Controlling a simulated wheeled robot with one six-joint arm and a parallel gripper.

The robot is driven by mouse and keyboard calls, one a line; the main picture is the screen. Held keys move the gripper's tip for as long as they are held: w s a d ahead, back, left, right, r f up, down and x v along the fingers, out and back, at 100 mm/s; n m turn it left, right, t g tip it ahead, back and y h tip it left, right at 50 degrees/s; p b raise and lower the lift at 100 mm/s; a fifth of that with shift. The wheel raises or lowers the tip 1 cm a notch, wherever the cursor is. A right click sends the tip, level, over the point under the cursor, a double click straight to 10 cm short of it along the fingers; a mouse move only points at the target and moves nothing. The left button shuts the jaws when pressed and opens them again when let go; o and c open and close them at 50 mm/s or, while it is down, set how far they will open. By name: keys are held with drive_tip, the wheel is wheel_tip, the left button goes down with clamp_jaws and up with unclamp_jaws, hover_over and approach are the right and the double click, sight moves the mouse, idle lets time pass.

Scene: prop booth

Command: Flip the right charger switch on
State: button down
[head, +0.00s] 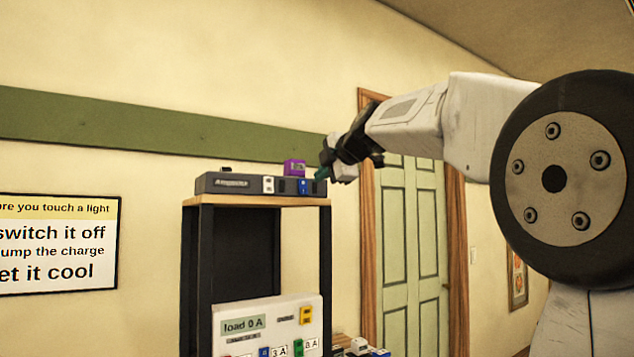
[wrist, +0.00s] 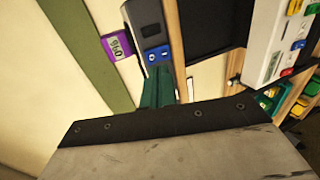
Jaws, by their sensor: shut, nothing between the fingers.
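A grey charger box (head: 232,183) sits on top of a tall dark shelf in the head view. Its front carries a white switch panel (head: 268,184) and, at the right end, a blue switch panel (head: 305,186). The charger (wrist: 145,22) and blue panel (wrist: 157,53) also show in the wrist view; whether its switch is on or off is too small to tell. My gripper (head: 322,173), with teal fingers, is shut and empty just right of the blue panel. In the wrist view, my gripper (wrist: 159,72) points at the blue panel; contact is unclear.
A purple block (head: 294,167) stands at the back of the shelf top (head: 260,200). A white load panel (head: 268,322) with coloured parts is lower down. A green wall strip (head: 150,126) runs behind, and a pale green door (head: 412,250) is at right. A sign (head: 58,243) hangs left.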

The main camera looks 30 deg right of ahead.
sight(304, 192)
drive_tip(key=v, duration=0.7)
drive_tip(key=shift+s, duration=0.35)
drive_tip(key=shift+a, duration=0.1)
drive_tip(key=shift+s+a+f, duration=0.1)
drive_tip(key=shift+s+f, duration=0.05)
drive_tip(key=shift+f, duration=0.3)
drive_tip(key=x, duration=1.4)
